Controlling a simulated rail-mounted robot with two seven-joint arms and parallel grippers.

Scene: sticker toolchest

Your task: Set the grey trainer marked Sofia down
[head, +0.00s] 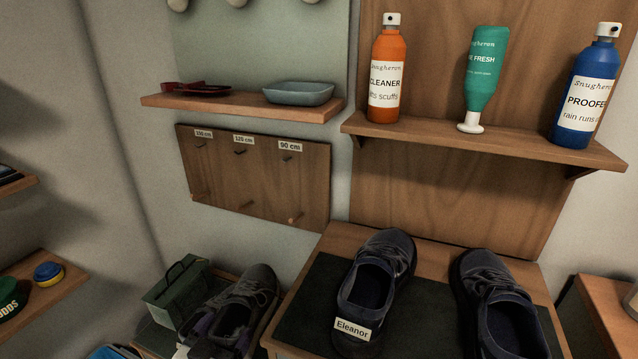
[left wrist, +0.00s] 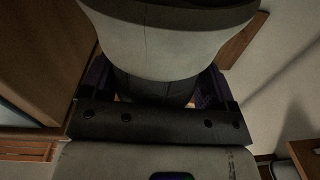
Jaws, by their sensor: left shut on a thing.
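A grey trainer (head: 256,288) with grey laces shows at the lower left of the head view. Part of a white label (head: 181,351) shows at the bottom, too cut off to read. My left gripper (head: 216,326) is shut on this trainer; its purple-edged fingers show at the shoe's heel end. In the left wrist view the fingers (left wrist: 153,88) stand on either side of a dark part. A large pale rounded shape with a dark band fills the top there; I cannot tell what it is. Whether the sole touches anything is hidden. My right gripper is not in view.
A dark green box (head: 177,288) with a handle stands close left of the trainer. Right of it, two navy shoes, one marked Eleanor (head: 377,286) and another (head: 493,300), sit on a dark mat (head: 309,305). Above hang a peg board (head: 255,180) and a bottle shelf (head: 480,146).

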